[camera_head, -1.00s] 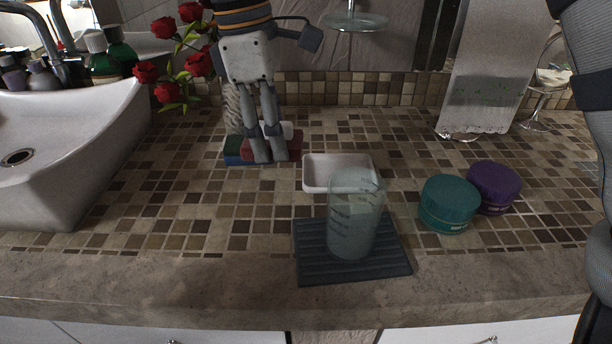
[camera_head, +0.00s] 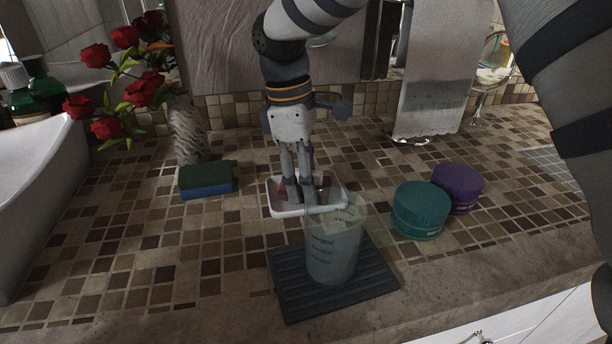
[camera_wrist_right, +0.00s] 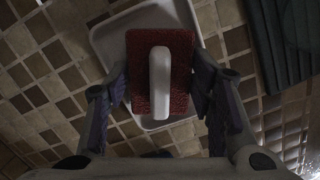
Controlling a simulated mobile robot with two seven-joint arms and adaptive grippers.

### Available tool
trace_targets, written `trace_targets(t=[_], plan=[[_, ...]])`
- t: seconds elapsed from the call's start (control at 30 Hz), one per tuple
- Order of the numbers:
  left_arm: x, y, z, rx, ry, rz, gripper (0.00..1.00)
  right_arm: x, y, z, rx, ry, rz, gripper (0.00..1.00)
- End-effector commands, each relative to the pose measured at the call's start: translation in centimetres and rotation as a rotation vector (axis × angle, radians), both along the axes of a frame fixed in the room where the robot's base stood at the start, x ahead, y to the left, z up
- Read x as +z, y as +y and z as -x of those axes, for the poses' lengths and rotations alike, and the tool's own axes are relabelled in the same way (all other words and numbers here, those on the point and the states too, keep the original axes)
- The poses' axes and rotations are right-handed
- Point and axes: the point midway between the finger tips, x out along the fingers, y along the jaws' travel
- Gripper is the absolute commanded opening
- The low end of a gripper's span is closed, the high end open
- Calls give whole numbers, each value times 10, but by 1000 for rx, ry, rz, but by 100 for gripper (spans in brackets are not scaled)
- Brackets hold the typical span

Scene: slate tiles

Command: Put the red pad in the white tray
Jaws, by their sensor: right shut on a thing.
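The red pad (camera_wrist_right: 176,75) has a white handle (camera_wrist_right: 160,82) and lies between the fingers of my right gripper (camera_wrist_right: 160,95) in the right wrist view. In the head view my right gripper (camera_head: 299,192) points down at the white tray (camera_head: 292,211), shut on the pad, whose red edge (camera_head: 323,183) shows beside the fingers. The pad is over or in the tray; whether it touches the floor of the tray I cannot tell. In the right wrist view the tray (camera_wrist_right: 104,40) shows behind the pad. My left gripper is not in view.
A clear beaker (camera_head: 334,250) on a dark ribbed mat (camera_head: 290,290) stands just in front of the tray. Teal (camera_head: 420,210) and purple (camera_head: 460,186) jars stand to the right. A green-and-blue sponge (camera_head: 207,181) and a rose vase (camera_head: 186,130) are to the left.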

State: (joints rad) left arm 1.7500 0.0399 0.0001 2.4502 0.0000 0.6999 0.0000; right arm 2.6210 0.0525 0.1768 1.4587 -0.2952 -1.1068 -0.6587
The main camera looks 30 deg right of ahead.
Motion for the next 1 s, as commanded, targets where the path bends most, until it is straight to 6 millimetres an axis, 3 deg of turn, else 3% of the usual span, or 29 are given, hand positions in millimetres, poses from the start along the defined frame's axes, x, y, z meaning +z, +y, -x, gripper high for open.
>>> trace_targets(t=[0.33,0.37,0.43,0.8,0.87,1.0], plan=[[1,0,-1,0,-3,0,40,-3,0,0,0,-2,0,23],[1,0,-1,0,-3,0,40,-3,0,0,0,-4,0,54],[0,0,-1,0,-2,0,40,-3,0,0,0,-3,1,69],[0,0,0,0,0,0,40,0,0,0,0,-2,0,69],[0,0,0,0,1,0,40,8,1,-2,1,-5,0,69],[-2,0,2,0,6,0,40,44,5,-6,1,-7,0,69]])
